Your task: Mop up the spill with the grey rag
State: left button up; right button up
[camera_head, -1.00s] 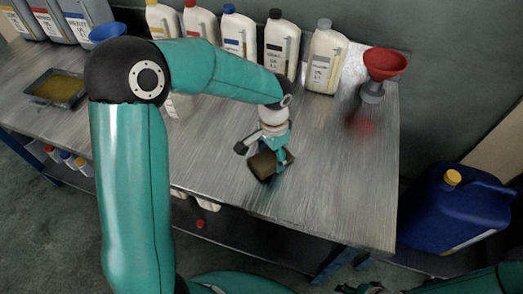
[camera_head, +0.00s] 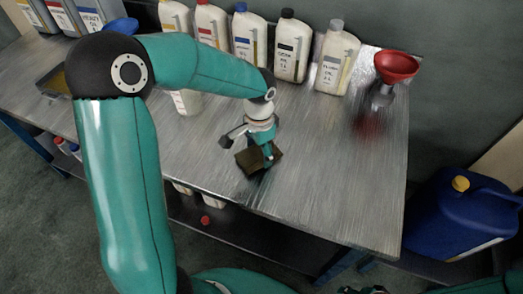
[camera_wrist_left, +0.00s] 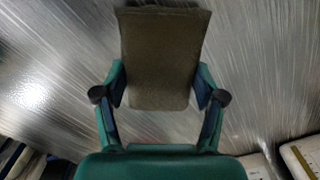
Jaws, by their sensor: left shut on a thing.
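My left gripper (camera_head: 262,155) is shut on a brownish-grey, block-like piece, which I take to be the rag (camera_head: 246,163). In the left wrist view the rag (camera_wrist_left: 160,60) sits between the two fingers (camera_wrist_left: 160,92) and sticks out beyond them. It is low over the metal tabletop; I cannot tell if it touches. A blurred dark-red patch (camera_head: 369,127) shows on the table below the red funnel; I cannot tell if it is a spill or a reflection. No other spill is clear. Of my right gripper, only dark parts (camera_head: 364,290) show at the bottom edge.
Several oil bottles (camera_head: 292,48) stand along the back of the metal table (camera_head: 330,180). A red funnel (camera_head: 396,67) stands at the back right. A dark tray (camera_head: 50,82) is at the left. A blue canister (camera_head: 455,215) stands right of the table. The table's middle right is clear.

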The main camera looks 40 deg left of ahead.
pick_arm(q)
notch_tip(320, 180, up, 7)
jog(key=p, duration=0.4)
jog(key=shift+f+p, duration=0.15)
jog(key=shift+p, duration=0.2)
jog(key=shift+f, duration=0.1)
